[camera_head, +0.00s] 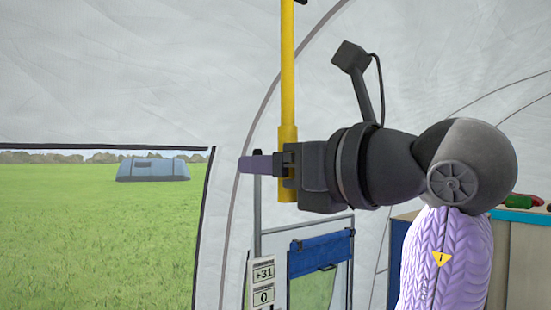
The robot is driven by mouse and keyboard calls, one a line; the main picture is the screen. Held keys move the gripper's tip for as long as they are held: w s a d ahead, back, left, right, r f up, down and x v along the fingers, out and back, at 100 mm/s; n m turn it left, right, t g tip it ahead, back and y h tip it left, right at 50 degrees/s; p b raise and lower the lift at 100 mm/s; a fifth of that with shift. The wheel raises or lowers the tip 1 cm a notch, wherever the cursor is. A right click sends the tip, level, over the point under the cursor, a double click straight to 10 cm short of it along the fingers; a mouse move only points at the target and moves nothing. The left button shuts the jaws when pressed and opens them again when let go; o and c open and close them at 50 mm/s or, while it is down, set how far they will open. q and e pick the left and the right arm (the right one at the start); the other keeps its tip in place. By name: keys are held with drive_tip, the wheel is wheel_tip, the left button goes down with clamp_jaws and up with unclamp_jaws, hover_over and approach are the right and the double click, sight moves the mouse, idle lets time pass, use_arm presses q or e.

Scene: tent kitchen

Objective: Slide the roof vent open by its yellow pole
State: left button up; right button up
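The yellow pole (288,70) hangs upright from the top edge, with a thicker lower part that ends just below my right gripper. The roof vent itself is not in view. My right gripper (257,164) reaches in from the right at the pole's lower end. Its purple fingertip points left past the pole, and the near finger covers part of the pole. The far finger is hidden, so I cannot tell whether the fingers are clamped on the pole. My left gripper is not in view.
A thin grey post (257,215) with a sign reading +31 and 0 (263,283) stands below the gripper. A blue-topped framed panel (320,254) is behind it. A cabinet (527,255) with items on top is at right. Grass and a blue tent (152,170) show through the opening at left.

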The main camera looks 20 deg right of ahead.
clamp_jaws()
idle(1.2)
